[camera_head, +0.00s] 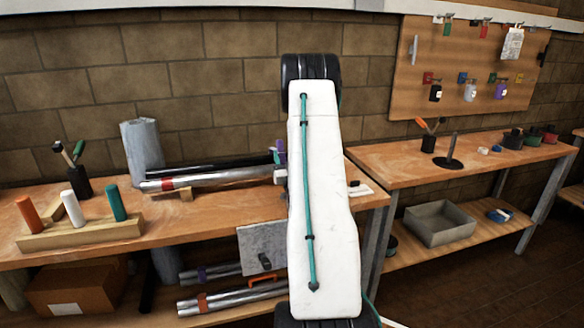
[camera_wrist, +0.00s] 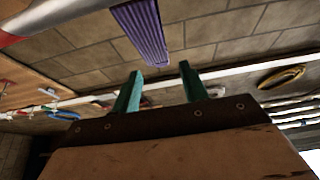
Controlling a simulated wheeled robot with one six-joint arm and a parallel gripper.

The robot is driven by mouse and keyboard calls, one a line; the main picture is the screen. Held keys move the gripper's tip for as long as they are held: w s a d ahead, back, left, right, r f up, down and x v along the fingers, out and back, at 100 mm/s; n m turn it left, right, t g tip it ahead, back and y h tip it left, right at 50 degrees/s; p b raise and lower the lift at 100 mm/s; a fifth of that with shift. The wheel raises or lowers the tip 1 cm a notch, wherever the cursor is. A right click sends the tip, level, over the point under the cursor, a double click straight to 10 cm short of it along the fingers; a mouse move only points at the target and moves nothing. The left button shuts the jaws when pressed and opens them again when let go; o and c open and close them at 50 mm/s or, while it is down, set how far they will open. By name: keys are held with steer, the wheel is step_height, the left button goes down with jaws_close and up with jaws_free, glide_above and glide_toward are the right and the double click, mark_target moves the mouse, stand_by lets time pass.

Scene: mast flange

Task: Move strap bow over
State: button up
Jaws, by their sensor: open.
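In the wrist view a ribbed purple strap (camera_wrist: 145,32) hangs in from the top edge, just beyond my gripper (camera_wrist: 160,84). I take it for the strap bow, but its shape as a bow cannot be told. My two green fingers stand apart with nothing between them. The strap's lower end is above the gap between the fingertips, apart from them as far as I can tell. In the head view a small purple piece (camera_head: 280,155) shows at the left edge of my white arm, by the tube ends.
A silver tube with a red band (camera_head: 168,184) lies on the left bench (camera_head: 215,215). A wooden block with several coloured pegs (camera_head: 82,233) stands near its front. The right bench (camera_head: 385,160) has free room at its near end. A grey tray (camera_head: 440,225) sits below.

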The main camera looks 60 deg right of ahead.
steer(key=s+a, duration=0.8)
steer(key=shift+s+r, duration=0.15)
steer(key=shift+s, duration=0.05)
